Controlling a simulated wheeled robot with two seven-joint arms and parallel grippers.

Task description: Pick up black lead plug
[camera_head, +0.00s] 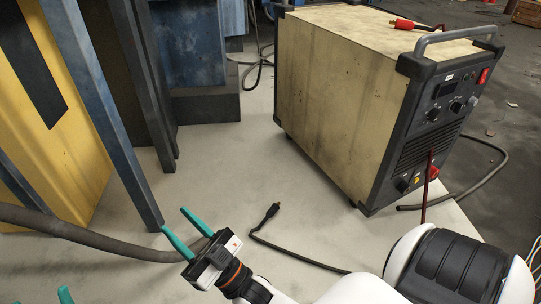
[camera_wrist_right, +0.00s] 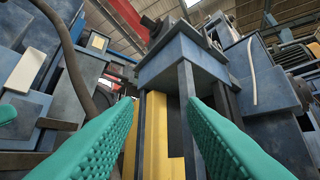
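The black lead plug (camera_head: 269,213) lies on the pale tabletop in the head view, at the end of a thin black cable that runs toward my right arm. My right gripper (camera_head: 175,220) is open and empty, to the left of the plug and apart from it. Its teal fingers point up and left. In the right wrist view its two fingers (camera_wrist_right: 160,125) are spread with nothing between them, and the plug is not in that view. Only teal fingertips of my left gripper (camera_head: 42,297) show at the bottom left corner of the head view, spaced apart.
A beige welding machine (camera_head: 335,100) stands right of centre, with a red-ended lead (camera_head: 405,23) on top. Blue metal posts (camera_head: 100,110) and a yellow panel (camera_head: 50,130) stand at left. A thick dark hose (camera_head: 90,238) reaches toward my right gripper. The tabletop around the plug is clear.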

